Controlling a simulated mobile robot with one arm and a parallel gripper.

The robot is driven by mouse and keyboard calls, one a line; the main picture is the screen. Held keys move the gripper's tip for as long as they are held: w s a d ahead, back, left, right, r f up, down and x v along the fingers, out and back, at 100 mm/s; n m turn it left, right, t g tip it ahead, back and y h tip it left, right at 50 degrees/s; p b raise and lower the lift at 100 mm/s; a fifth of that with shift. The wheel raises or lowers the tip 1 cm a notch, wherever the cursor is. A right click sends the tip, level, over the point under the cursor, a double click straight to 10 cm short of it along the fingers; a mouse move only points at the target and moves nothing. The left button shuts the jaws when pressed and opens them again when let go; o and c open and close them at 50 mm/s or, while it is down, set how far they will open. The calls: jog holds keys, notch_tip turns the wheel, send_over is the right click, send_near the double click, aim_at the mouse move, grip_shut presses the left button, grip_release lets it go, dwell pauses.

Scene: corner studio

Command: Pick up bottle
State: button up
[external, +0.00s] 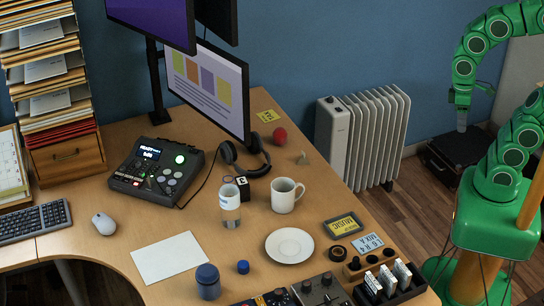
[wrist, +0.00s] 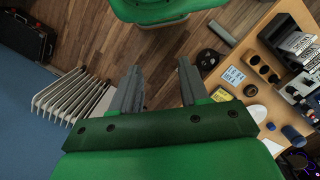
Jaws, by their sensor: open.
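A clear bottle (external: 230,206) with a pale label stands upright on the wooden desk (external: 130,215), left of a white mug (external: 285,195), in the external view. I cannot make it out in the wrist view. A dark blue lidded container (external: 208,281) stands nearer the front of the desk; it also shows in the wrist view (wrist: 291,134). My gripper (external: 461,122) hangs well to the right of the desk, beyond the radiator and far from the bottle. In the wrist view its two fingers (wrist: 158,82) are apart with nothing between them.
A white plate (external: 289,245), headphones (external: 245,155), a red ball (external: 280,136) and a small blue cap (external: 243,267) surround the bottle area. A monitor (external: 210,85) overhangs the back. A white radiator (external: 365,135) stands between the desk and my gripper.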

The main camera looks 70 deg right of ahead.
jog(key=o, duration=0.9)
jog(key=shift+c, duration=0.2)
